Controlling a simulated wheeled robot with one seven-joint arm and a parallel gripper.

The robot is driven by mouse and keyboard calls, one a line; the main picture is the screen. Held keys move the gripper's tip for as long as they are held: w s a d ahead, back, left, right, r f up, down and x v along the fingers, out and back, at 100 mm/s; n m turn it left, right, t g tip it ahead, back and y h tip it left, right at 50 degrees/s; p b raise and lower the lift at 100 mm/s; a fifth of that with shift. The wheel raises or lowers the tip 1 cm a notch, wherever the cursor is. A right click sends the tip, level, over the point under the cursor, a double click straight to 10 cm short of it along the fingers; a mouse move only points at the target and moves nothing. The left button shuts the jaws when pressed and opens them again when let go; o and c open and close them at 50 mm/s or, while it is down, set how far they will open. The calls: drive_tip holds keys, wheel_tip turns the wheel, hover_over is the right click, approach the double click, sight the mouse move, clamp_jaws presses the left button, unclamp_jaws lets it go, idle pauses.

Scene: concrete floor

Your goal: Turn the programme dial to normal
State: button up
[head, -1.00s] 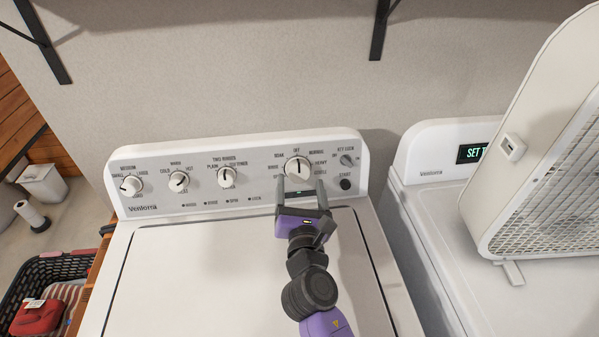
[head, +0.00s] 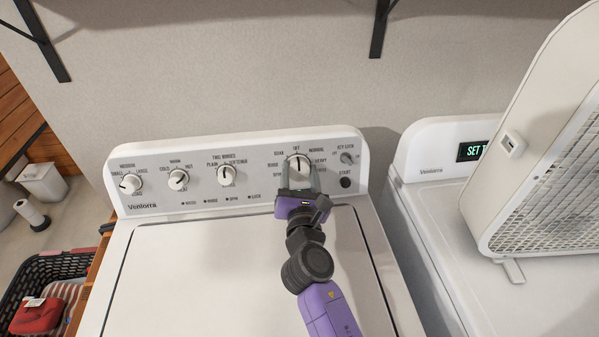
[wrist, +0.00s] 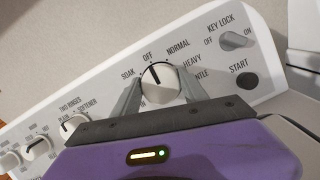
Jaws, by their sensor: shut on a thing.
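The programme dial (head: 298,166) is the large white knob at the right part of the washer's control panel. In the wrist view the dial (wrist: 160,84) has its dark pointer line at OFF, with SOAK to the left of OFF and NORMAL to the right. My gripper (head: 298,176) reaches the dial from the front. In the wrist view my gripper's grey fingers (wrist: 158,90) are shut on the dial, one at its left side and one at its right. The dial's lower edge is partly hidden by the gripper body.
Three smaller dials, the nearest (head: 227,175), sit left on the panel. The key lock knob (head: 347,158) and START button (head: 345,183) are close at right. A white heater-like unit (head: 545,140) stands on the neighbouring machine.

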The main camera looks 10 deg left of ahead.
drive_tip(key=shift+m, duration=0.3)
drive_tip(key=m+h+b, duration=0.1)
drive_tip(key=m, duration=0.2)
drive_tip(key=shift+f+b, duration=0.1)
drive_tip(key=shift+b, duration=0.2)
drive_tip(key=m+h, duration=0.1)
drive_tip(key=m, duration=0.1)
drive_tip(key=m+h+b, duration=0.1)
drive_tip(key=m, duration=0.2)
drive_tip(key=shift+m+g, duration=0.3)
drive_tip(key=shift+g, duration=0.1)
drive_tip(key=o, duration=1.4)
